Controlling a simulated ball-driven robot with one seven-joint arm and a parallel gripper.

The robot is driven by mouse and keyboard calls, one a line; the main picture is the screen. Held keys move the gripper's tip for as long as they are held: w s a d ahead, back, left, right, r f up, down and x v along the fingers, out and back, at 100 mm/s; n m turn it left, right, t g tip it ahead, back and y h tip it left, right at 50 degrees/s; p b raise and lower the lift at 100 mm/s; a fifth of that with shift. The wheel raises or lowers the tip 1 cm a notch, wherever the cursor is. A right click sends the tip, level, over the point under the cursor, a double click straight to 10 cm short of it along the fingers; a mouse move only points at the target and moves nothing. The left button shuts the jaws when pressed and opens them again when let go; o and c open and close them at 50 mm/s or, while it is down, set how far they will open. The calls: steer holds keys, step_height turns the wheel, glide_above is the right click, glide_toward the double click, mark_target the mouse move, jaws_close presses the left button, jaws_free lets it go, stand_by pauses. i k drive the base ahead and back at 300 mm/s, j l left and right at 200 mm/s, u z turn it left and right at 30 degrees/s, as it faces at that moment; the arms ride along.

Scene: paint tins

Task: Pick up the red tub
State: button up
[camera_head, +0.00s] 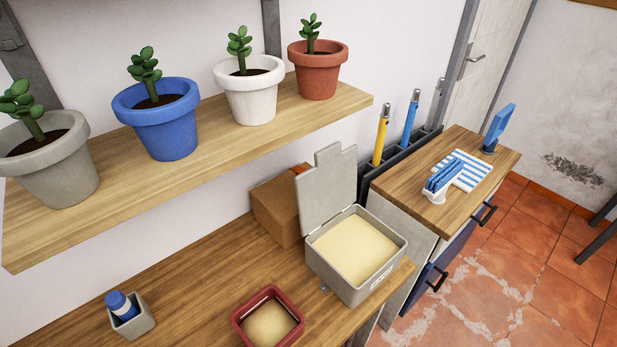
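The red tub (239,326) is a small square open container on the wooden workbench, near the bottom edge of the head view. It has dark red walls and pale, sand-coloured contents inside. Its lower side is close to the bottom of the picture. It stands apart from the larger grey box to its right. My gripper is not in view.
A grey box (345,284) with a raised lid and pale filling stands right of the tub. A brown carton (276,205) is behind it. A small grey holder (140,325) with a blue bottle stands left. A wooden shelf (225,143) with potted plants overhangs the bench (195,270).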

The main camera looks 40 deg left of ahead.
mark_target(269, 318)
steer(key=u, duration=1.25)
